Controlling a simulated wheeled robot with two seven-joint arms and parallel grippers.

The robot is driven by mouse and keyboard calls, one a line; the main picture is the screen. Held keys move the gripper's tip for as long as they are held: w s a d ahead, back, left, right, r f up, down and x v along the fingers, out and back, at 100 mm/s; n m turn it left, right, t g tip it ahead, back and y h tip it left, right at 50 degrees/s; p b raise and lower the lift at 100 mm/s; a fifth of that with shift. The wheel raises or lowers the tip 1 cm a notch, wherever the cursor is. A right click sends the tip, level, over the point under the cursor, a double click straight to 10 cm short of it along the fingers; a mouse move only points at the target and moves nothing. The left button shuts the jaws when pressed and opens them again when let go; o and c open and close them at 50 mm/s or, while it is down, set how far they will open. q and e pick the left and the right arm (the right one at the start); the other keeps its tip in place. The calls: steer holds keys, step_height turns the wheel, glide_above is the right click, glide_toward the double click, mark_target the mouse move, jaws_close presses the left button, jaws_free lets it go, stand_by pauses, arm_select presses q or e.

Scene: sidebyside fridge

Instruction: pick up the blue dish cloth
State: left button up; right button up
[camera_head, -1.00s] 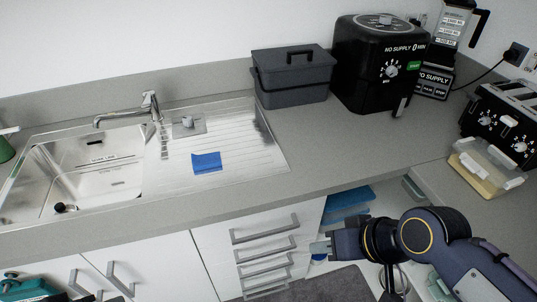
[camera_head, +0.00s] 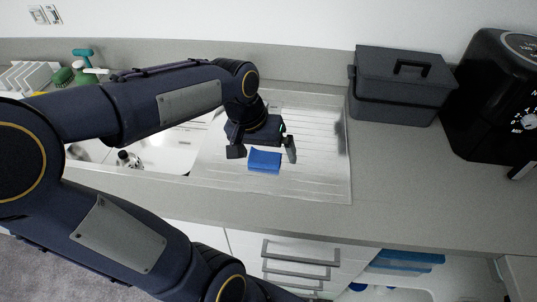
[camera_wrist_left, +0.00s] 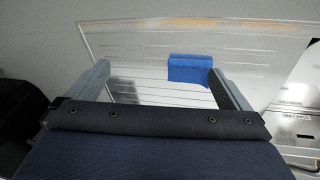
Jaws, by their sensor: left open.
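The blue dish cloth (camera_head: 265,161) lies on the ribbed metal drainboard (camera_head: 325,180) to the right of the sink bowl. My left gripper (camera_head: 263,155) is open and empty, pointing down over the drainboard. In the head view its two fingers appear on either side of the cloth, with the cloth partly behind the gripper's lower edge. In the left wrist view the cloth (camera_wrist_left: 190,69) shows beyond the fingertips, nearer the right finger (camera_wrist_left: 227,88). The gap between gripper and cloth is hard to judge. My right gripper is out of view; an arm crosses the lower left.
A dark grey lidded box (camera_head: 402,85) stands at the back right of the drainboard, with a black air fryer (camera_head: 500,105) beyond it. A green bottle (camera_head: 87,72) and a white rack (camera_head: 32,77) stand at the far left. The counter front (camera_head: 400,205) is clear.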

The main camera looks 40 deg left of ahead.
mark_target(265, 153)
arm_select(q)
steer(key=w+a+f+g, duration=0.1)
steer(key=w+a, duration=0.1)
steer(key=w, duration=0.1)
steer(key=w+a+f+n+g+y, duration=0.1)
steer(key=w+a+f, duration=0.1)
steer(key=w+a, duration=0.1)
steer(key=w+a+f+n, duration=0.1)
steer(key=w+a+f, duration=0.1)
steer(key=shift+w+a+f+g+y, duration=0.2)
steer(key=shift+w+f+g+y, duration=0.1)
steer(key=shift+w+g, duration=0.1)
step_height(265, 153, down, 8)
steer(key=shift+d+r+p, duration=0.1)
steer(key=shift+d+p, duration=0.05)
steer(key=shift+p, duration=0.65)
steer(key=c, duration=0.9)
steer(key=shift+o, duration=0.2)
steer(key=shift+r, duration=0.1)
steer(key=shift+w+r, duration=0.1)
